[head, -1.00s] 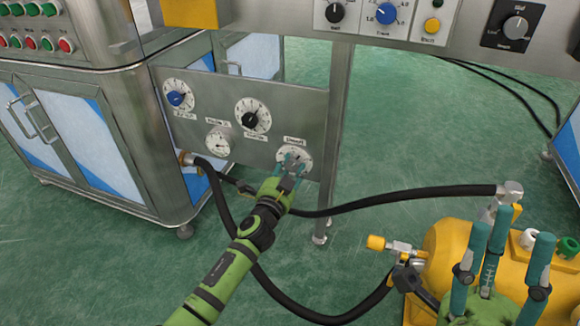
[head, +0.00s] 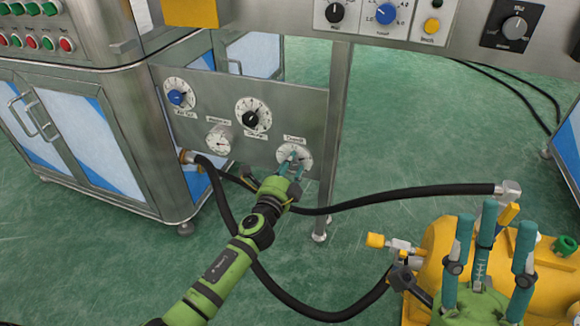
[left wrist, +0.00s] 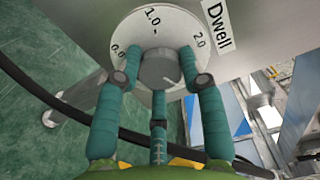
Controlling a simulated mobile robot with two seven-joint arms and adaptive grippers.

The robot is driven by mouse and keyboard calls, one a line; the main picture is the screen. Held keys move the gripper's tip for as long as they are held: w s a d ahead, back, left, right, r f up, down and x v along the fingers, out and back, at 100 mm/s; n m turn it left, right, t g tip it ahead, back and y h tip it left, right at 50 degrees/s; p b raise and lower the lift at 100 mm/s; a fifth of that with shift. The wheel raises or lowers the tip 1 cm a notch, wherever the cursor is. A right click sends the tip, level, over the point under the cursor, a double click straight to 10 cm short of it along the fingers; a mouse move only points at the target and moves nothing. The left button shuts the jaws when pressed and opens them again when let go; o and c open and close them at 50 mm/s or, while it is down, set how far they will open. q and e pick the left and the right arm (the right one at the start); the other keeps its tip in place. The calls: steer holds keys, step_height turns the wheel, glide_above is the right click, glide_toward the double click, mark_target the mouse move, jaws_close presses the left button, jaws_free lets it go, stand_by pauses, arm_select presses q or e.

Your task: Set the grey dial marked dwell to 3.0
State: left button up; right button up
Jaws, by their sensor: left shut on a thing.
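The dwell dial (head: 303,150) is a round white face at the lower right of the steel panel. In the left wrist view, its grey knob (left wrist: 160,68) is at the middle, with the marks 0.0, 1.0 and 2.0 readable and a "Dwell" label (left wrist: 219,25) beside it. The rest of the scale is hidden behind my fingers, and I cannot tell which value the pointer meets. My left gripper (head: 292,161) is shut on the knob, its teal fingers around it. My right gripper (head: 490,222) is open and empty, fingers up, in front of the yellow machine.
A black hose (head: 400,198) runs behind my left arm to the yellow machine (head: 437,245) at the right.

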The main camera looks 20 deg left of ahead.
arm_select(q)
steer(key=shift+r, duration=0.15)
steer(key=o, duration=1.2)
steer(key=shift+c, duration=0.2)
steer(key=shift+s, duration=0.1)
steer(key=shift+s+f, duration=0.2)
steer(key=shift+s, duration=0.05)
steer(key=s, duration=1.1)
steer(key=shift+s+a, duration=0.15)
steer(key=shift+a, duration=0.05)
steer(key=shift+r, duration=0.1)
